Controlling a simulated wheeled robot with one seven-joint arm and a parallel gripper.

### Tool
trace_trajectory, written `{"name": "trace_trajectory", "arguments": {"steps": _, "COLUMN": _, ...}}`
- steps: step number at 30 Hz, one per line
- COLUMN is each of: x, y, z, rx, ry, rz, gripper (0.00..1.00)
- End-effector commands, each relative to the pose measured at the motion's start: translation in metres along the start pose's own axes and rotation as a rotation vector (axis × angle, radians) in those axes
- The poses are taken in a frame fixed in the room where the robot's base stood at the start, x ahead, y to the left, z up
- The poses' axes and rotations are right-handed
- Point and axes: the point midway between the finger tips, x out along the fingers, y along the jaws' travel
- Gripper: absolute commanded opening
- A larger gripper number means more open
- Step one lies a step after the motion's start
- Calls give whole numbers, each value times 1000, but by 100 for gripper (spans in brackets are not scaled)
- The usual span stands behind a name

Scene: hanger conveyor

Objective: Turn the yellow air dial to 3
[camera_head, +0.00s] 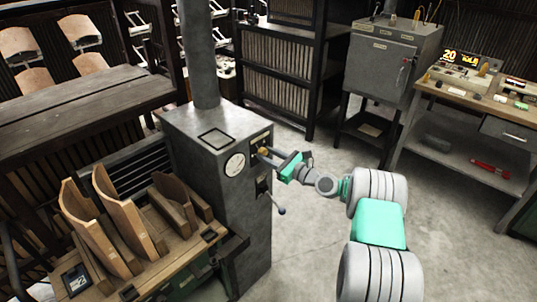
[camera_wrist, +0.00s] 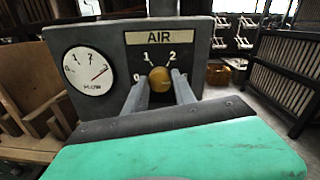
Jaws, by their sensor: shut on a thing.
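The yellow air dial (camera_wrist: 159,79) sits on the grey panel under the AIR plate (camera_wrist: 160,37), with marks 0, 1 and 2 showing around it. The 3 mark is not visible; my right finger covers that side. I cannot clearly tell which mark the dial points at. My gripper (camera_wrist: 161,86) is shut on the dial, one finger on each side. In the head view, my gripper (camera_head: 269,154) reaches the dial (camera_head: 262,150) on the grey machine's right face.
The grey machine (camera_head: 215,130) has a lever with a dark knob (camera_head: 281,211) below the dial. Curved wooden pieces (camera_head: 115,222) stand on a bench at left. A grey cabinet (camera_head: 390,60) and a workbench (camera_head: 470,85) stand at right. Open floor lies between.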

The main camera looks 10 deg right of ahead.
Motion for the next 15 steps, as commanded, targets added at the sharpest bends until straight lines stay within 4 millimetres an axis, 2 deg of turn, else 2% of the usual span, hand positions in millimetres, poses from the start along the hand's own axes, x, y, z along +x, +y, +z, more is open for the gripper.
{"name": "trace_trajectory", "arguments": {"steps": 14, "x": 0, "y": -2, "z": 2, "rx": 10, "ry": -3, "rz": -5, "gripper": 0}}
{"name": "trace_trajectory", "arguments": {"steps": 15, "x": 0, "y": -2, "z": 2, "rx": 10, "ry": -3, "rz": -5, "gripper": 35}}
